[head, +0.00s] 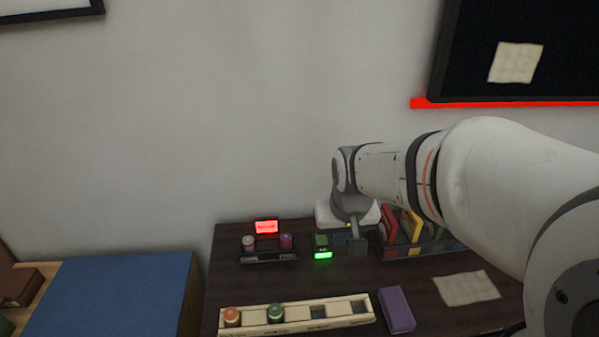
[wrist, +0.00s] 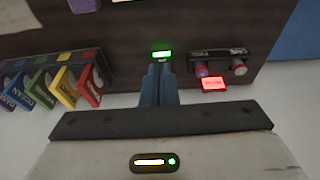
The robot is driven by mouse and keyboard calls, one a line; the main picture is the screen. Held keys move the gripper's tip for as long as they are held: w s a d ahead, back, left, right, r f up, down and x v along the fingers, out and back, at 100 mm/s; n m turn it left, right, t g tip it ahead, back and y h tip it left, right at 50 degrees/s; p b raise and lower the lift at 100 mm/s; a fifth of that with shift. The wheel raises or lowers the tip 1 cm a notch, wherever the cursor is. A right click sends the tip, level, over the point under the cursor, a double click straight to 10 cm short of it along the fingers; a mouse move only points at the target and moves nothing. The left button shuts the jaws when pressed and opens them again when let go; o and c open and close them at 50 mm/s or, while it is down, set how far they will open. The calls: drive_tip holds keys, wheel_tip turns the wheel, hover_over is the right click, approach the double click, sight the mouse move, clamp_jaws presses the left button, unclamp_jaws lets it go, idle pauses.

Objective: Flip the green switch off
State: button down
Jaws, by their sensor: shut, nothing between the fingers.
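The green switch (head: 321,241) is a small dark green block on the dark table, with a bright green lit panel at its front. In the wrist view its green light (wrist: 161,54) glows just beyond my fingertips, and the rest of it is mostly hidden. My gripper (head: 357,248) points down beside the switch, just to its right in the head view. Its fingers are shut and empty, and in the wrist view the fingertips (wrist: 160,68) appear close to the light. I cannot tell whether they touch the switch.
Left of the switch is a black rack (head: 268,257) with two small cylinders and a red lit screen (head: 266,226). A rack of coloured books (head: 415,240) stands close right. In front are a pale tray (head: 297,317) with round pieces and a purple block (head: 396,309).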

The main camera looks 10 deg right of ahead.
drive_tip(key=p, duration=0.1)
hover_over(321, 239)
drive_tip(key=s, duration=0.4)
wheel_tip(321, 239, down, 3)
drive_tip(key=shift+w+t, duration=0.1)
drive_tip(key=shift+t, duration=0.4)
drive_tip(key=x, duration=0.9)
drive_tip(key=s+x, duration=0.1)
drive_tip(key=x, duration=0.3)
drive_tip(key=shift+w+f, duration=0.2)
drive_tip(key=shift+f, duration=0.35)
